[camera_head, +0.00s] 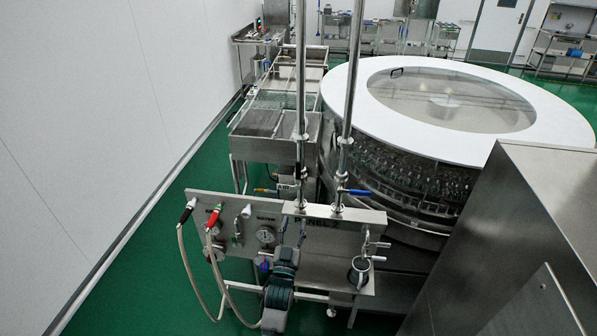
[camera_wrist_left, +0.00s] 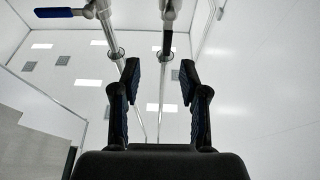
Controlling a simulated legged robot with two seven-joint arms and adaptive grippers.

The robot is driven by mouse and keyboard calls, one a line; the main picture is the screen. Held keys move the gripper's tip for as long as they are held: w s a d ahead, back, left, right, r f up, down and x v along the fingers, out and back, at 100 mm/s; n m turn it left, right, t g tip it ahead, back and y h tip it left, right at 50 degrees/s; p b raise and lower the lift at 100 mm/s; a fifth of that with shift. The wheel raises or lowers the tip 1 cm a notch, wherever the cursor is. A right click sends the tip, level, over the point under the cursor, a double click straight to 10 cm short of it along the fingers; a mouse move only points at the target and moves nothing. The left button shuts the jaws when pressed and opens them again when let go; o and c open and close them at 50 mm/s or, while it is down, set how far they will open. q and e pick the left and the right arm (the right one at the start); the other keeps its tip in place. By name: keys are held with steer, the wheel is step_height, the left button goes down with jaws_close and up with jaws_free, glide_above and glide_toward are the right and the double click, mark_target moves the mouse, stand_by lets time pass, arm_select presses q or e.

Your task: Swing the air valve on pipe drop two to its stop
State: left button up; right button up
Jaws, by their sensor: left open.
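Two vertical steel pipe drops rise from the panel marked PANEL 2 (camera_head: 340,214): a left one (camera_head: 300,80) and a right one (camera_head: 349,85). A blue valve lever (camera_head: 355,191) sticks out level to the right from the foot of the right drop. The lever also shows at the top left of the left wrist view (camera_wrist_left: 54,12), outside the jaws. My left gripper (camera_head: 286,256) is in front of the panel, below and left of the lever, pointing up. My right gripper is not in view.
Hoses with black and red ends (camera_head: 213,216) hang at the panel's left. The round washer (camera_head: 400,190) stands behind, a steel cabinet (camera_head: 520,230) at right. Green floor (camera_head: 145,270) is open at left.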

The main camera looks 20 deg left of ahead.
mark_target(298, 171)
arm_select(q)
steer(key=shift+y, duration=0.5)
steer(key=r+p+x, duration=0.1)
steer(key=x, duration=0.5)
steer(key=s+r+p+x, duration=0.1)
steer(key=x, duration=0.5)
steer(key=r+p+x, duration=0.1)
steer(key=x, duration=0.5)
steer(key=shift+s+a+r+p, duration=0.2)
steer(key=shift+s+a+p, duration=0.1)
steer(key=shift+a+p, duration=0.05)
jaws_close()
